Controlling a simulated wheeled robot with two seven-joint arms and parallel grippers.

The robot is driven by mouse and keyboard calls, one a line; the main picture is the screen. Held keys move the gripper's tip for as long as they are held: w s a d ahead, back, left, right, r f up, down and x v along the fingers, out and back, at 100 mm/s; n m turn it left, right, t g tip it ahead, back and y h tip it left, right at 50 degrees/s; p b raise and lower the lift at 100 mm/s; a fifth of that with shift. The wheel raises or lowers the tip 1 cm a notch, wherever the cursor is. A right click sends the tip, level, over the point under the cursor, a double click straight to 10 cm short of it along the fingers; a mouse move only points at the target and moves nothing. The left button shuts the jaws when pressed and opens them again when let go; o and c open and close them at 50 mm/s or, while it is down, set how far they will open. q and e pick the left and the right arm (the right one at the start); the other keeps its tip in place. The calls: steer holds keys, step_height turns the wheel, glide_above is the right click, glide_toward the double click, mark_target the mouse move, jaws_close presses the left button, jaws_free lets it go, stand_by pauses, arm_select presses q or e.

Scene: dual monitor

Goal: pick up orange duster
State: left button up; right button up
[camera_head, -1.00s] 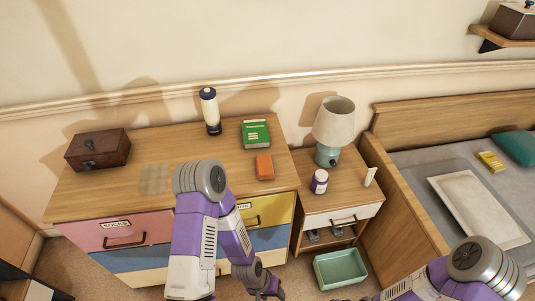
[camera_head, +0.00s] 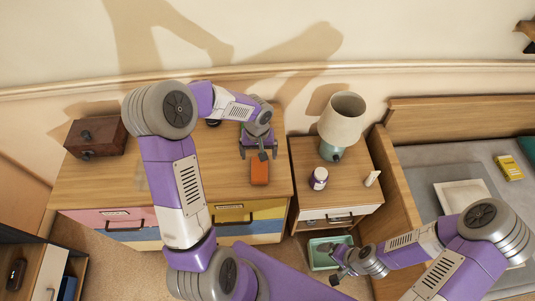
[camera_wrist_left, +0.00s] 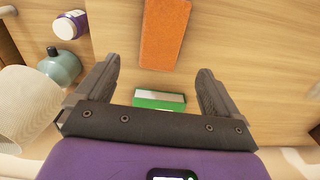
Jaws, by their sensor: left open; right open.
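The orange duster (camera_head: 260,172) lies flat on the wooden dresser top, near its front right part. In the left wrist view the orange duster (camera_wrist_left: 165,35) shows as a rough orange block just beyond the fingertips, roughly in line with the gap between them. My left gripper (camera_head: 259,152) is over the dresser, just behind the duster, open and empty; its two fingers also show apart in the left wrist view (camera_wrist_left: 158,70). My right gripper (camera_head: 336,265) is open and empty, low in front of the nightstand.
A green book (camera_wrist_left: 160,99) lies under my left gripper. A brown box (camera_head: 96,137) sits at the dresser's left. The nightstand carries a lamp (camera_head: 342,120), a purple-and-white jar (camera_head: 318,178) and a small white item (camera_head: 372,178). A teal bin (camera_head: 318,253) stands below.

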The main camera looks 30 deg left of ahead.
mark_target(259, 167)
arm_select(q)
steer(key=shift+s+f, duration=0.65)
steer(key=shift+f, duration=0.05)
steer(key=f, duration=0.3)
steer(key=f+b, duration=0.1)
steer(key=f, duration=0.1)
steer(key=shift+d+f, duration=0.25)
steer(key=shift+d, duration=0.05)
steer(key=c, duration=1.1)
